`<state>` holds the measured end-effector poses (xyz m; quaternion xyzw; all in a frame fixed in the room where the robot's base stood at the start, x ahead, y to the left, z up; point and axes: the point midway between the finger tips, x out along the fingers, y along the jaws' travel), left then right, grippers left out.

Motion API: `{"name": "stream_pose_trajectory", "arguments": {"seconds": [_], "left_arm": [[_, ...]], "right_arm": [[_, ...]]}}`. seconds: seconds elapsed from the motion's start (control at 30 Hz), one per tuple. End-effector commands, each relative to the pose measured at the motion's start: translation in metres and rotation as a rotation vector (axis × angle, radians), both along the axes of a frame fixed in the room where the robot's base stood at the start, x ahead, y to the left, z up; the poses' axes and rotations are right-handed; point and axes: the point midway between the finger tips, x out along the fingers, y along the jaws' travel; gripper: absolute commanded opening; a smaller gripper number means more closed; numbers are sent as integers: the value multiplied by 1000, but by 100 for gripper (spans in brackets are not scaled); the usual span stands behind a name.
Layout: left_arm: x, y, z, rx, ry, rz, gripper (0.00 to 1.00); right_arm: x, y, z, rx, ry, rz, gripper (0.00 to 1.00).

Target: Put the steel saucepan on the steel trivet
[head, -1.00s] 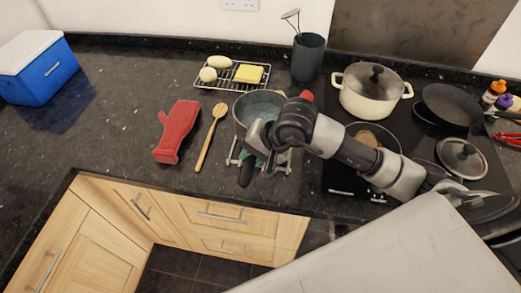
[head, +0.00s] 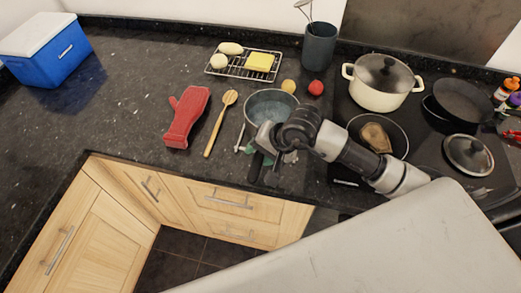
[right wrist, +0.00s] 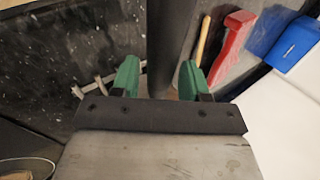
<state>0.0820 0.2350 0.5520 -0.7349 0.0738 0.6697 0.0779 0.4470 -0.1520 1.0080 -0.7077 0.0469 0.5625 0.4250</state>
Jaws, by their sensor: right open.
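The steel saucepan (head: 262,103) stands right of the wooden spoon in the head view, its dark handle (head: 256,168) toward the counter's front edge. Parts of the steel trivet (head: 240,139) show beside and below the pan; I cannot tell whether the pan rests on it. The trivet also shows in the right wrist view (right wrist: 98,87), left of my green fingertips. My right gripper (right wrist: 160,80) is open, its fingers on either side of the dark handle (right wrist: 172,35). My arm hides part of the pan and trivet. My left gripper is out of view.
A red mitt (head: 186,118) and wooden spoon (head: 218,125) lie to the left. A yellow ball (head: 288,86) and red fruit (head: 316,88) lie behind the pan. A cream pot (head: 380,90) and other pans occupy the hob at right. The left counter is mostly clear.

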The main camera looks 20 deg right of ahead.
Motion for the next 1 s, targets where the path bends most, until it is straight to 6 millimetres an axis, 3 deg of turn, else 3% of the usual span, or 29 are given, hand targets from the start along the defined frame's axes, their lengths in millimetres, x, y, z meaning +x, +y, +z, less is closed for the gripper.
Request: {"name": "stream_pose_trajectory", "arguments": {"seconds": [0.17, 0.7, 1.0], "left_arm": [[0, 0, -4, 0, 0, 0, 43], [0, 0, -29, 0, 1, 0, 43], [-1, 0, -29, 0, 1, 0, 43]], "right_arm": [[-3, -5, 9, 0, -5, -1, 45], [-39, -46, 91, -2, -4, -1, 45], [-44, -49, 101, 0, 0, 0, 45]]}}
